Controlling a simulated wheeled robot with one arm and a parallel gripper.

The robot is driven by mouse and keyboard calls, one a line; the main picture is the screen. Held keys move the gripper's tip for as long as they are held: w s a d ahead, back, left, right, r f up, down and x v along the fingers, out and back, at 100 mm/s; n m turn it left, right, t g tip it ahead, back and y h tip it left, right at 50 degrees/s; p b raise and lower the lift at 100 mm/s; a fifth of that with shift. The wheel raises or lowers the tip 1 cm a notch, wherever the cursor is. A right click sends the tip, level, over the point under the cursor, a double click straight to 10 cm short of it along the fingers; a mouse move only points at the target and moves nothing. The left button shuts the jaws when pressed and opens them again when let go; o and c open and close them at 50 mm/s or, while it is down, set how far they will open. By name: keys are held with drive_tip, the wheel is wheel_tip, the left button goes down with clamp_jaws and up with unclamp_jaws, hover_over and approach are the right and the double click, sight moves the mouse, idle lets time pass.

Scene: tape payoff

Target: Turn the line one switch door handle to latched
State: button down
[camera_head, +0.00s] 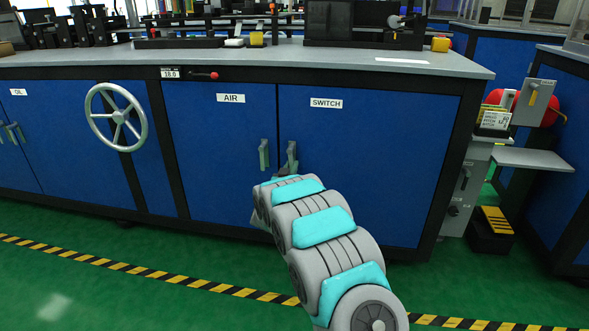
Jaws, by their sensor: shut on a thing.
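The line one switch door (370,160) is a blue cabinet panel with a white "SWITCH" label (325,104). Its grey handle (292,153) is at the door's left edge and looks close to upright. My gripper (287,172) is at the lower part of this handle and shut on it. My own arm reaches up from the lower right and hides most of the gripper and the handle's lower end. The exact angle of the handle is hard to tell.
The "AIR" door (220,150) is just left, with its own grey handle (263,154) close beside my gripper. A grey handwheel (116,117) is further left. The worktop (420,62) overhangs above. Green floor with a striped line (150,272) lies clear in front.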

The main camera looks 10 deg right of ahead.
drive_tip(key=shift+a+f+m, duration=0.1)
drive_tip(key=shift+a+m, duration=0.1)
drive_tip(key=shift+m, duration=0.3)
drive_tip(key=shift+w, duration=0.1)
drive_tip(key=c, duration=0.8)
unclamp_jaws()
drive_tip(key=shift+a, duration=0.1)
drive_tip(key=v, duration=0.8)
